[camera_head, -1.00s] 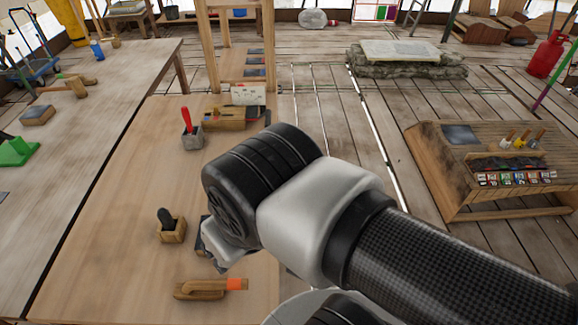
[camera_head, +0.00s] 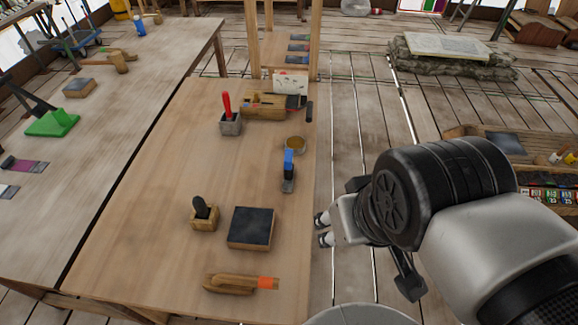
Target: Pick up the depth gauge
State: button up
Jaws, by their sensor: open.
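No piece on the bench is clearly marked as the depth gauge. My gripper (camera_head: 323,229) is just off the right edge of the bench. Its pale fingertips are apart and point left, with nothing between them. It is right of the black-topped block and touches none of these things.
A wooden tool with an orange band (camera_head: 241,284) lies at the near end. A red-handled tool stands in a grey holder (camera_head: 230,124). The bench's left middle is clear.

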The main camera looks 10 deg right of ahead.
aim_at(288, 165)
jog(key=l, duration=0.2)
jog(key=i+l+u, duration=0.1)
jog(key=l, duration=0.25)
jog(key=i+l+u, duration=0.15)
jog(key=l, duration=0.25)
jog(key=i+l+u, duration=0.1)
jog(key=l, duration=0.25)
jog(key=l+u, duration=0.15)
jog(key=l, duration=0.25)
jog(key=i+j+u, duration=0.2)
jog(key=i, duration=0.45)
